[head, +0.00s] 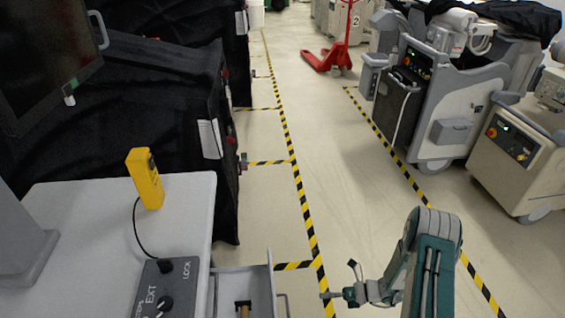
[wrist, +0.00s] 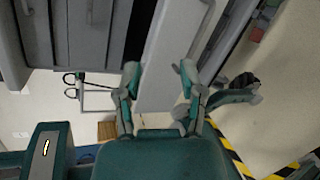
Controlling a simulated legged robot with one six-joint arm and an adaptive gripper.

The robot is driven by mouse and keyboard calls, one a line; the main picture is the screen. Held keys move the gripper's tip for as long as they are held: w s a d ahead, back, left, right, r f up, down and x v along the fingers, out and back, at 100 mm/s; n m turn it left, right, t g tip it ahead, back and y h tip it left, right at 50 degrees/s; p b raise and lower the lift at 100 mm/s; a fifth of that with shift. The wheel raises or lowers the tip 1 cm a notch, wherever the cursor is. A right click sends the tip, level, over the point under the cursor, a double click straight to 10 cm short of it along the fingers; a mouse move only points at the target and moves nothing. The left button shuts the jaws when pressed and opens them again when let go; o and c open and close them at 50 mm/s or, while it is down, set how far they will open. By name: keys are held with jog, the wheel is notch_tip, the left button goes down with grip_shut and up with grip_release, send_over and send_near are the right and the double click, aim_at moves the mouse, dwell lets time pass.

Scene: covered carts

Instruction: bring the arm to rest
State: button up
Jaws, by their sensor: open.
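My teal and grey arm (head: 432,265) rises at the lower right in the head view. It is bent, and its forearm reaches left over the floor. My gripper (head: 343,292) is at its end, just right of an open grey drawer (head: 228,284). In the wrist view my gripper (wrist: 158,82) has its two fingers spread, with nothing held between them. Behind the fingers is a pale grey panel (wrist: 168,75). I cannot tell whether the gripper touches anything.
A white table (head: 95,210) with a yellow handheld device (head: 145,178) and a control box (head: 165,288) stands at left. Black-covered carts (head: 130,110) line the left side. Grey machines (head: 440,100) stand at right. The taped floor aisle (head: 310,140) between is clear up to a red pallet jack (head: 328,58).

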notch_tip(320, 180, up, 27)
jog(key=s+a+n+g+h, duration=0.1)
jog(key=s+n+g+h, duration=0.15)
jog(key=n+h, duration=0.9)
jog(key=s+d+r+n+t+h, duration=0.2)
jog(key=s+r+n+t, duration=0.5)
jog(key=s+r+n, duration=0.9)
notch_tip(320, 180, up, 2)
jog(key=n+h, duration=0.1)
jog(key=n, duration=0.3)
jog(key=shift+r, duration=0.2)
